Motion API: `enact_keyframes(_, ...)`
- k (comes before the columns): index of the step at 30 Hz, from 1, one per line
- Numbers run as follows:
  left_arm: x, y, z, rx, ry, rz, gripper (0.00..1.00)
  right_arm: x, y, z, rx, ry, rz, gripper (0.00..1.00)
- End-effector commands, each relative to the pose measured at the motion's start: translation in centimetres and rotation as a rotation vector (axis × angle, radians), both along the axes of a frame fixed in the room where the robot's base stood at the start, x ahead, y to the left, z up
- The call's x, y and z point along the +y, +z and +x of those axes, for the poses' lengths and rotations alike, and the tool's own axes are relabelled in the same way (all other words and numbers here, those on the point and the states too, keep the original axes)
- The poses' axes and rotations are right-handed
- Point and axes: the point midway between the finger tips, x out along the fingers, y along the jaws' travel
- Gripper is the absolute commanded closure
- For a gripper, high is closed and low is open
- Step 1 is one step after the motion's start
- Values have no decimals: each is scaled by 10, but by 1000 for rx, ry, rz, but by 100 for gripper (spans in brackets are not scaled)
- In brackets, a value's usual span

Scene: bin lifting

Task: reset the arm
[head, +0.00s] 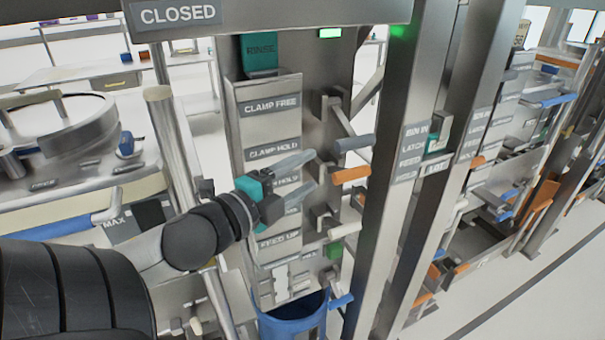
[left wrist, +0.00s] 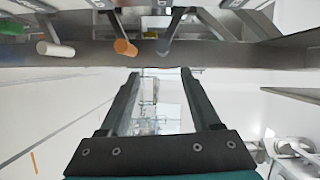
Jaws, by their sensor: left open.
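My left arm comes in from the left in the head view, with black links and a teal wrist. My left gripper (head: 308,172) is open and empty, its two grey fingers pointing right in front of the labelled lever panel (head: 270,108). A grey handle (head: 355,143) and an orange handle (head: 350,175) stick out just right of the fingertips, apart from them. In the left wrist view the open fingers (left wrist: 160,73) have nothing between them. The orange handle (left wrist: 124,47) and grey handle (left wrist: 162,45) lie beyond the tips. My right gripper is not in view.
A blue bin (head: 293,320) stands below the panel. A metal post (head: 385,200) rises right of the handles. A cream handle (head: 345,230) and a green part (head: 334,250) sit lower on the panel. A round metal vessel (head: 65,130) is at the left. Open floor lies at the far right.

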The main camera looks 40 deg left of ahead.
Motion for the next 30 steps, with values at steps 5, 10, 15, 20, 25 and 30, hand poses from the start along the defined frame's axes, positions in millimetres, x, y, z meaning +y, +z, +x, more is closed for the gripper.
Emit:
enact_keyframes(5,0,0,0,0,0,0,36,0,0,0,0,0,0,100)
enact_keyframes(10,0,0,0,0,0,0,36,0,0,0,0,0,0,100)
enact_keyframes(15,1,-3,0,7,11,-13,36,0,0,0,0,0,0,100)
enact_keyframes(20,12,-37,-9,96,134,-160,36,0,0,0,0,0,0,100)
enact_keyframes(25,9,-117,-39,310,379,-474,36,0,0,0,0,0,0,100)
enact_keyframes(30,-35,-190,-80,561,587,-770,36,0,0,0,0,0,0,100)
